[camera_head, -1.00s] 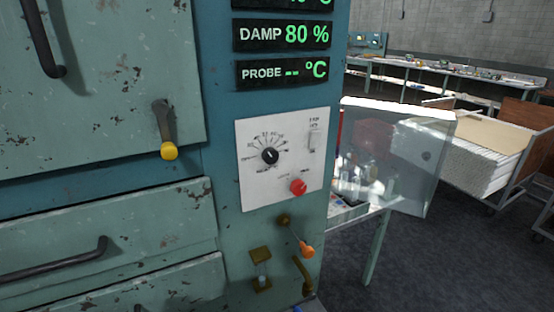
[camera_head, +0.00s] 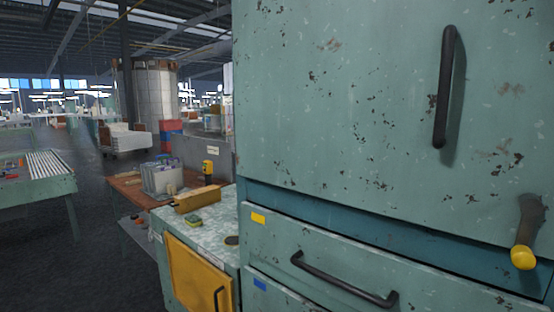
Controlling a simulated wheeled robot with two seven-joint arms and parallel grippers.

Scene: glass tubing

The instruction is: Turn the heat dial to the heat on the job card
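The heat dial and its white control panel are out of view now. The same green oven cabinet (camera_head: 350,90) fills the right half of the head view, with chipped paint. Its upper door has a dark vertical handle (camera_head: 445,88). A dark lever with a yellow knob (camera_head: 523,257) hangs at the right edge. No job card can be made out. Neither of my grippers is in view.
A drawer with a dark handle (camera_head: 342,280) sits below the door. Left of the cabinet stands a speckled worktop (camera_head: 215,232) with a yellow-doored cupboard (camera_head: 200,275). A brown bench (camera_head: 130,185) is behind it. Dark open floor (camera_head: 100,240) lies at the left.

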